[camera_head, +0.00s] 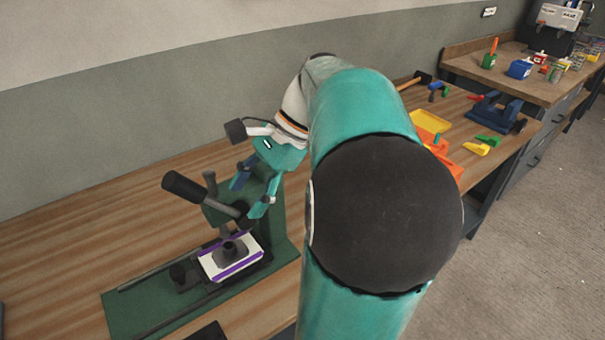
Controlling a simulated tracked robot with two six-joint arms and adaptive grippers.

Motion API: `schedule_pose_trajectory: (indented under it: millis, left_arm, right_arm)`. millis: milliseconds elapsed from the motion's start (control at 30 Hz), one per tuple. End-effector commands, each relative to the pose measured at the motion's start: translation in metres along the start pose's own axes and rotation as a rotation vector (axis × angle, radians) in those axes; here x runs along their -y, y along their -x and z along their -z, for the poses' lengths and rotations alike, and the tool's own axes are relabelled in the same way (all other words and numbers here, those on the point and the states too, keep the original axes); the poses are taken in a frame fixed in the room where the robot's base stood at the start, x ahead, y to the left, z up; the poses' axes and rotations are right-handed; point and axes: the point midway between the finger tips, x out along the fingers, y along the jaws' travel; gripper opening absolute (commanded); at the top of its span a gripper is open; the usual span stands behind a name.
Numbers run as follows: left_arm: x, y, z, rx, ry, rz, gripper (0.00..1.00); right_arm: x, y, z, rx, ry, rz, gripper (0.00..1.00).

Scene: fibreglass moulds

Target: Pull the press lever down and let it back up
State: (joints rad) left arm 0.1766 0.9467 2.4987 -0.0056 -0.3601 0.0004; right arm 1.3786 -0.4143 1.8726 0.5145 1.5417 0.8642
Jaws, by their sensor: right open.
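The green press (278,208) stands on the wooden bench at lower left, partly hidden behind my right gripper and arm. Its lever (183,186) has a thick black grip on a grey rod. The rod slants from the grip at upper left down to the press head. My right gripper (247,199) is open, with its two fingers pointing down in front of the press column, near the rod's right end. The grip is to the left of the fingers and apart from them. I cannot tell whether a finger touches the rod. My left gripper is not in view.
A white block with purple edges (217,266) sits under the press head. Yellow (431,120) and orange trays, a blue fixture (492,113) and small tools lie on the bench at right. The bench left of the press is clear. A grey wall (90,165) stands behind.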

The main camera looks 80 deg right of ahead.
Motion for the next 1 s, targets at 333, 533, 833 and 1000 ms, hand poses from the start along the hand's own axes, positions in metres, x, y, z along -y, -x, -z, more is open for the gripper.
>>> schedule_pose_trajectory:
  millis: [333,533,833,1000]
  left_arm:
    - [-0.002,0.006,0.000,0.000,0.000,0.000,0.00]
    - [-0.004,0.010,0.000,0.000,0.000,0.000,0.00]
    - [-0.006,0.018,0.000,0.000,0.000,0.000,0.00]
    - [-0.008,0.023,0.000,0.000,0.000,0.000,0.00]
  right_arm:
    - [-0.004,0.015,0.020,0.000,-0.004,0.001,0.58]
    - [-0.006,0.023,0.031,0.000,-0.004,0.001,0.58]
    - [-0.009,0.035,0.048,0.000,-0.004,0.001,0.58]
    - [-0.011,0.042,0.057,0.001,-0.004,0.001,0.58]
